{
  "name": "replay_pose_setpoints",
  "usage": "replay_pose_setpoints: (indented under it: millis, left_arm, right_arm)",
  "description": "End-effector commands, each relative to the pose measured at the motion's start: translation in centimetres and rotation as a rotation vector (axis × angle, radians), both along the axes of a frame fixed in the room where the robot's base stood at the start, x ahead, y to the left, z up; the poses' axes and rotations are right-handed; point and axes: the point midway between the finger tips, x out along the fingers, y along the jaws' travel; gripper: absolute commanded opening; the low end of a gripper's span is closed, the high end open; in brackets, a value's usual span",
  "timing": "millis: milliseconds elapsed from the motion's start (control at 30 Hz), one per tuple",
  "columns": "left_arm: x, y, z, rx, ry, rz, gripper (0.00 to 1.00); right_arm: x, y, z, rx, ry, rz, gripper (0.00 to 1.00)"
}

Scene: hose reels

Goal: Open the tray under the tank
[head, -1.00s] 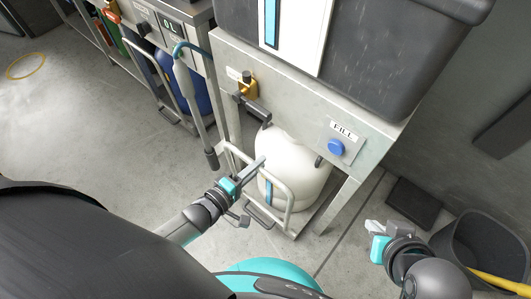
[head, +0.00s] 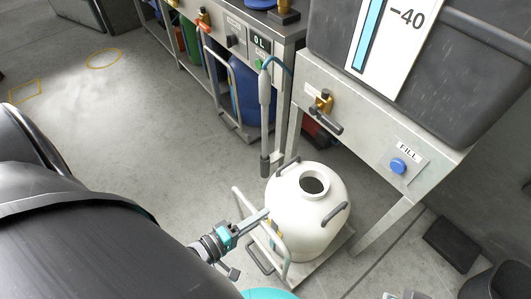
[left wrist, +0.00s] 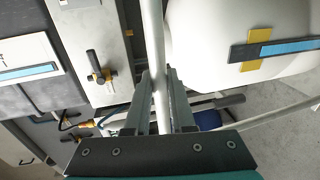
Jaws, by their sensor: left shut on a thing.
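The tray (head: 337,252) is a low flat platform with a pale tubular handle frame (head: 281,256) at its front. It stands pulled out in front of the tank stand, carrying a white canister (head: 300,222) with an open round neck. My left gripper (head: 264,216) is shut on the handle's bar. In the left wrist view the bar (left wrist: 155,45) runs between the fingers, with the canister (left wrist: 215,30) beside it. The dark tank (head: 455,60) sits above on its steel stand. Only the tip of my right gripper (head: 400,295) shows at the bottom edge; its jaws are unclear.
The stand's front has a brass tap with a dark lever (head: 322,108) and a blue FILL button (head: 398,166). A hose wand (head: 265,120) hangs beside a neighbouring stand with a blue canister (head: 243,90). A dark bin (head: 495,282) is at lower right. The floor at left is clear.

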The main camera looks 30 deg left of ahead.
Motion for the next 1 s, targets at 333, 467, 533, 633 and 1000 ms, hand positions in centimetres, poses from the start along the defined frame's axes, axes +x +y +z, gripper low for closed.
replay_pose_setpoints:
  millis: [333, 467, 533, 633, 1000]
  left_arm:
    - [-1.7, 0.8, 0.1, -0.001, -0.004, 0.002, 0.0]
    - [-1.8, 0.8, 0.1, -0.001, -0.004, 0.003, 0.0]
    - [-1.8, 0.8, 0.1, -0.001, -0.004, 0.003, 0.0]
    - [-1.8, 0.8, 0.1, -0.001, -0.004, 0.002, 0.0]
    - [-1.8, 0.7, 0.1, -0.001, -0.003, 0.001, 0.52]
  right_arm:
    - [-0.1, 0.0, -0.5, -0.002, 0.009, 0.0, 0.0]
    - [0.0, 0.0, -0.6, -0.001, 0.007, 0.0, 0.0]
    - [0.0, 0.0, -0.6, -0.001, 0.006, 0.0, 0.0]
    - [0.0, 0.0, -0.6, -0.001, 0.006, 0.0, 0.0]
    - [0.1, 0.0, -0.5, 0.0, 0.005, 0.001, 0.0]
